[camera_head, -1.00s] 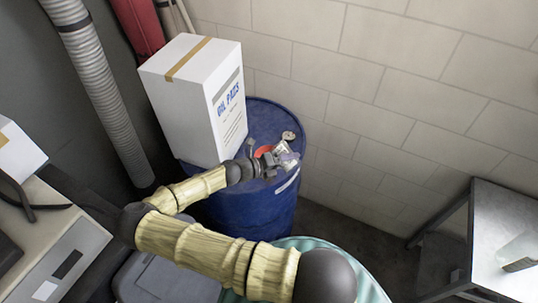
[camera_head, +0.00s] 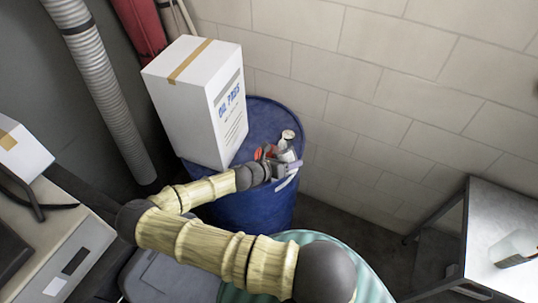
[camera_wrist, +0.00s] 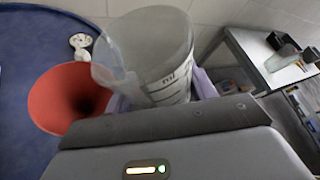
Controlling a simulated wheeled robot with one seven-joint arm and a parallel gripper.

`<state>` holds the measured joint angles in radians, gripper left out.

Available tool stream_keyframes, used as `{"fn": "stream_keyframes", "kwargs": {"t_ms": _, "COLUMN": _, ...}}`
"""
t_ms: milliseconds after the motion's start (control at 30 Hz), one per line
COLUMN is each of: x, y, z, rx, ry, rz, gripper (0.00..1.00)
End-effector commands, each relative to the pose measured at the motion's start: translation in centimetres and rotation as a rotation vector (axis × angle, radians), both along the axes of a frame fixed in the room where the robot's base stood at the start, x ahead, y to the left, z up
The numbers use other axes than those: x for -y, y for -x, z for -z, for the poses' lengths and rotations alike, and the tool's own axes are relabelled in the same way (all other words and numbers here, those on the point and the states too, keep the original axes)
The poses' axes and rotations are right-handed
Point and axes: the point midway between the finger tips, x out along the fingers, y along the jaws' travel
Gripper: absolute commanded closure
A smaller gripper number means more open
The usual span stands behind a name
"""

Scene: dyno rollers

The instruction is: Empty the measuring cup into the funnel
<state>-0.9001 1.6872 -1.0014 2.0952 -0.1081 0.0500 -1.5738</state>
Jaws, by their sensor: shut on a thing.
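The clear measuring cup (camera_wrist: 160,55) is held in my gripper (camera_head: 286,168), which is shut on it. In the wrist view the cup has black ml markings and leans left, with its spout side toward the funnel. I cannot tell whether it holds liquid. In the head view the cup (camera_head: 288,155) is small and partly hidden by the gripper. The red funnel (camera_wrist: 62,98) stands on the blue drum, just left of the cup in the wrist view, its dark hole visible. In the head view the funnel (camera_head: 268,150) is mostly hidden behind my gripper.
The blue drum (camera_head: 262,120) also carries a tall white box (camera_head: 200,105) close to my arm and a small pale cap-like piece (camera_wrist: 80,43). A tiled wall (camera_head: 400,90) stands behind. A metal table (camera_head: 500,220) with a clear container (camera_head: 514,248) is at the right.

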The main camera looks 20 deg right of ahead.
Motion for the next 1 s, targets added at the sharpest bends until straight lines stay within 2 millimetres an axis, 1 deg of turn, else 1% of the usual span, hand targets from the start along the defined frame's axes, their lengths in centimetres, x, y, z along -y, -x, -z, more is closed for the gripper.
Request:
{"fn": "stream_keyframes", "kwargs": {"t_ms": 33, "x": 0.1, "y": 0.3, "z": 0.3, "rx": 0.028, "ry": -0.007, "rz": 0.0, "gripper": 0.68}}
{"fn": "stream_keyframes", "kwargs": {"t_ms": 233, "x": 0.4, "y": 1.2, "z": -0.7, "rx": 0.181, "ry": -0.057, "rz": 0.001, "gripper": 0.68}}
{"fn": "stream_keyframes", "kwargs": {"t_ms": 300, "x": 0.5, "y": 1.5, "z": 0.1, "rx": 0.238, "ry": -0.076, "rz": 0.001, "gripper": 0.68}}
{"fn": "stream_keyframes", "kwargs": {"t_ms": 600, "x": 0.9, "y": 2.5, "z": 1.1, "rx": 0.461, "ry": -0.151, "rz": 0.002, "gripper": 0.68}}
{"fn": "stream_keyframes", "kwargs": {"t_ms": 800, "x": 0.9, "y": 2.6, "z": 1.1, "rx": 0.513, "ry": -0.169, "rz": 0.0, "gripper": 0.68}}
{"fn": "stream_keyframes", "kwargs": {"t_ms": 1000, "x": 0.9, "y": 2.6, "z": 1.1, "rx": 0.513, "ry": -0.17, "rz": 0.001, "gripper": 0.68}}
